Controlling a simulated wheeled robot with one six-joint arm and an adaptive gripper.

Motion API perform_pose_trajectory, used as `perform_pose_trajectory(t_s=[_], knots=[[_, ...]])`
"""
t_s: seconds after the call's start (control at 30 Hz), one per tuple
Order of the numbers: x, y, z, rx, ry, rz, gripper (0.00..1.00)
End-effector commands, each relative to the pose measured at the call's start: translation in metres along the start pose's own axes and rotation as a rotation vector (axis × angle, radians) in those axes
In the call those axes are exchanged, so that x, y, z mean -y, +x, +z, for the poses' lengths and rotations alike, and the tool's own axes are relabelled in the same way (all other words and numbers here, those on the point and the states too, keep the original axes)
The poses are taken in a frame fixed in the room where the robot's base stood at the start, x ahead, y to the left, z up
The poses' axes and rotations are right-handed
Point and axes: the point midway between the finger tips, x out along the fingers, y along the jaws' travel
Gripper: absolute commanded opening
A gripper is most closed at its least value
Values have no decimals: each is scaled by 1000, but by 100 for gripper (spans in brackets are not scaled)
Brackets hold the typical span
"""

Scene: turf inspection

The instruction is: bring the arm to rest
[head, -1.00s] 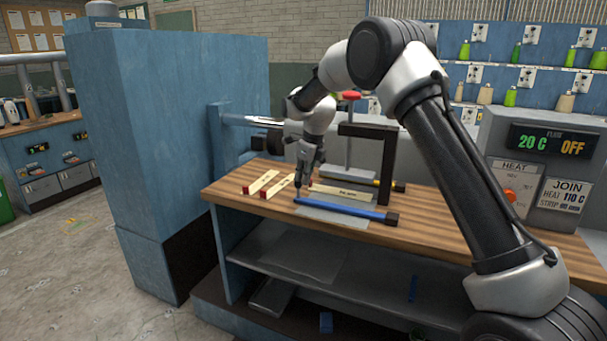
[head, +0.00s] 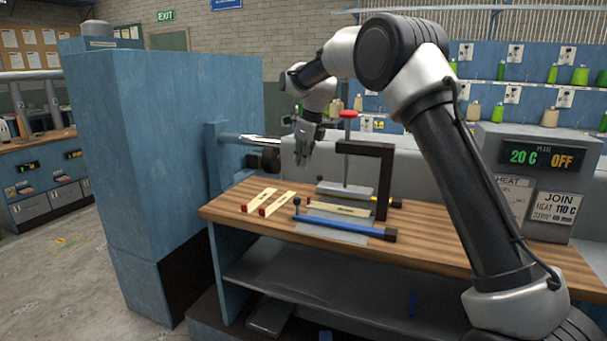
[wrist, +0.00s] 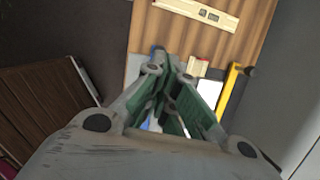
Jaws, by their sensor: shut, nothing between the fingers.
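My gripper (head: 303,158) hangs in the air above the wooden bench (head: 236,207), pointing down. It is empty and its fingers are closed together; they also show in the wrist view (wrist: 168,85). My arm arches up from the lower right of the head view. In the wrist view a pale strip (wrist: 200,14) lies at the top.
A black bracket (head: 385,185) and a red-knobbed press (head: 347,150) stand close right of my gripper. A yellow bar lies behind the strips. A tall blue cabinet (head: 165,170) stands left. A heater box (head: 540,170) reads 20 C, OFF. The air above the bench front is free.

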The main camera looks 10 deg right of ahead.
Motion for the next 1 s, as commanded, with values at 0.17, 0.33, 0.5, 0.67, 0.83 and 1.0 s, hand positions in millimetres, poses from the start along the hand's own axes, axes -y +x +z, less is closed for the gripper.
perform_pose_trajectory(t_s=[0.17, 0.33, 0.5, 0.67, 0.83, 1.0], knots=[[0, -9, 4, 0, 0, 0, 0], [-1, -10, 5, 0, 0, 0, 0], [-1, -10, 5, 0, -10, 0, 0], [0, -10, 6, 3, -217, -5, 0], [-16, 24, -29, -57, -749, 59, 0], [-53, 3, -104, -88, -1342, 146, 0]])
